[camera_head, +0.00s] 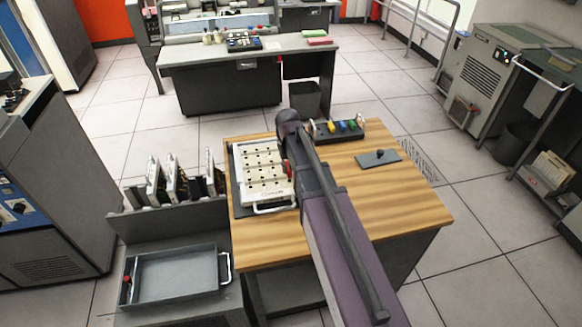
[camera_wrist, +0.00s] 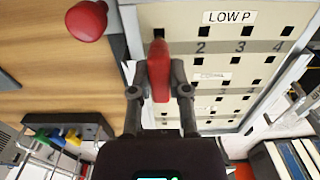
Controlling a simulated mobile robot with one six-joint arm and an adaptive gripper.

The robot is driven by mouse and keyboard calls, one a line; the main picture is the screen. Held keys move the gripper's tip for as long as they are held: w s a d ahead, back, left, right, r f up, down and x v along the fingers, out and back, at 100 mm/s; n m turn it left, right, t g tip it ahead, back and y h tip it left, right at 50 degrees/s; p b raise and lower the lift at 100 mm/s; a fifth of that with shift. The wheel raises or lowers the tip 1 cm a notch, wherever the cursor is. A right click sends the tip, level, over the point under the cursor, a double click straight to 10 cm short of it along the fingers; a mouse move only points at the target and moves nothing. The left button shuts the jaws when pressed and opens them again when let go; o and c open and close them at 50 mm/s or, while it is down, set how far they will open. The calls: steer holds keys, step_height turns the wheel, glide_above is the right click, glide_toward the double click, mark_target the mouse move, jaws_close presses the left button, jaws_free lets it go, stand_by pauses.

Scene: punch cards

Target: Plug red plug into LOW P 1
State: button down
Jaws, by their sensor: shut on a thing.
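The red plug (camera_wrist: 159,72) is held between the two fingers of my gripper (camera_wrist: 163,88), which is shut on it. In the wrist view its tip is just below a dark hole at the left end of the LOW P row; I cannot tell whether it touches the panel. The cream panel (camera_wrist: 225,60) has a LOW P label (camera_wrist: 228,17) and holes numbered 2, 3 and 4; the number 1 is hidden by the plug. In the head view the panel (camera_head: 243,165) lies on the table, and a bit of red (camera_head: 288,170) shows at its right edge beside my arm.
A rounded red part (camera_wrist: 87,20) is left of the panel, over the wooden table (camera_head: 400,205). A dark rack (camera_head: 350,133) with coloured plugs stands at the table's back. A dark plate with a knob (camera_head: 379,155) lies to the right. The table's front right is clear.

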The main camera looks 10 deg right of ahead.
steer(key=shift+f+b, duration=1.15)
steer(key=shift+f, duration=0.1)
stand_by(1.5)
steer(key=shift+s, duration=0.1)
stand_by(0.4)
steer(key=c, duration=0.5)
jaws_free()
steer(key=shift+f, duration=0.1)
steer(key=shift+r, duration=0.3)
steer(key=shift+r+p, duration=0.75)
steer(key=shift+p, duration=0.15)
steer(key=shift+s+r, duration=0.15)
steer(key=shift+r, duration=0.05)
steer(key=s+p, duration=0.1)
steer(key=s, duration=0.4)
steer(key=s+r+p, duration=0.1)
steer(key=s, duration=0.4)
steer(key=s+d+r, duration=0.1)
steer(key=s, duration=0.4)
steer(key=shift+s+r+p, duration=0.2)
steer(key=shift+s+p, duration=0.1)
steer(key=shift+p, duration=0.1)
